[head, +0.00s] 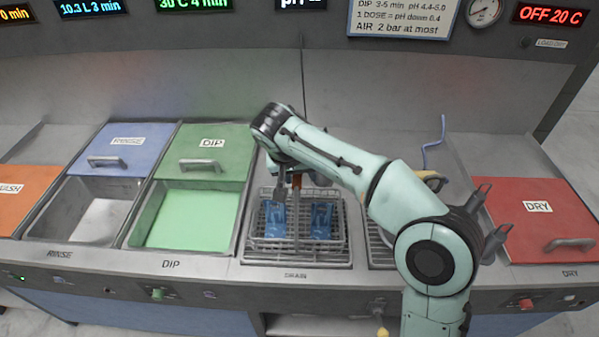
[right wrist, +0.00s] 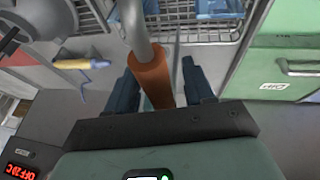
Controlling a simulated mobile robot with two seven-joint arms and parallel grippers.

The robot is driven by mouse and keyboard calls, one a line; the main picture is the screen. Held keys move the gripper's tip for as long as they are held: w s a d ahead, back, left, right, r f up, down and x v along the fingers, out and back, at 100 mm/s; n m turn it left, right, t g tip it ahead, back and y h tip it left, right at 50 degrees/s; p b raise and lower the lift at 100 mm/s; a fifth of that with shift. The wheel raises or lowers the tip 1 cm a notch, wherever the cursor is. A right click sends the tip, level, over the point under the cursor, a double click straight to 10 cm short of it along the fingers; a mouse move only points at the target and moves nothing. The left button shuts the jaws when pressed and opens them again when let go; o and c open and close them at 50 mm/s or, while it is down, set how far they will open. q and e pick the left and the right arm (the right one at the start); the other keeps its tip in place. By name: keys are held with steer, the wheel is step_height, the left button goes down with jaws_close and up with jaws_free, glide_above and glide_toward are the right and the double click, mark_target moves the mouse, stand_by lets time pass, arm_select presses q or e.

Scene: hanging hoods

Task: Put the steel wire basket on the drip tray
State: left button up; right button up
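The steel wire basket (head: 340,226) holds blue parts (head: 321,219) and is over the drip tray (head: 296,258) at the DRAIN label in the head view. It looks level, but I cannot tell whether it touches the tray. Its orange handle grip (head: 297,181) stands up at the middle. My right gripper (head: 288,184) is at this handle. In the right wrist view, the right gripper's two dark fingers (right wrist: 163,88) stand either side of the orange grip (right wrist: 150,78), with a gap on the right side. The basket's wires also show there (right wrist: 200,32). My left gripper is not in view.
Left of the basket are an open green DIP tank (head: 185,220) and an open RINSE tank (head: 95,215). A second grid (head: 378,245) lies to the right, partly behind my arm. The red DRY lid (head: 540,225) is shut. A hood with displays hangs above.

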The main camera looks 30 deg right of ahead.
steer(key=shift+r, duration=0.15)
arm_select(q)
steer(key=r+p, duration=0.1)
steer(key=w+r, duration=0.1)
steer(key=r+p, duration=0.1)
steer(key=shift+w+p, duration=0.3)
arm_select(e)
steer(key=v, duration=1.2)
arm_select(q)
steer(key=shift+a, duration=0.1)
arm_select(e)
steer(key=shift+a, duration=0.1)
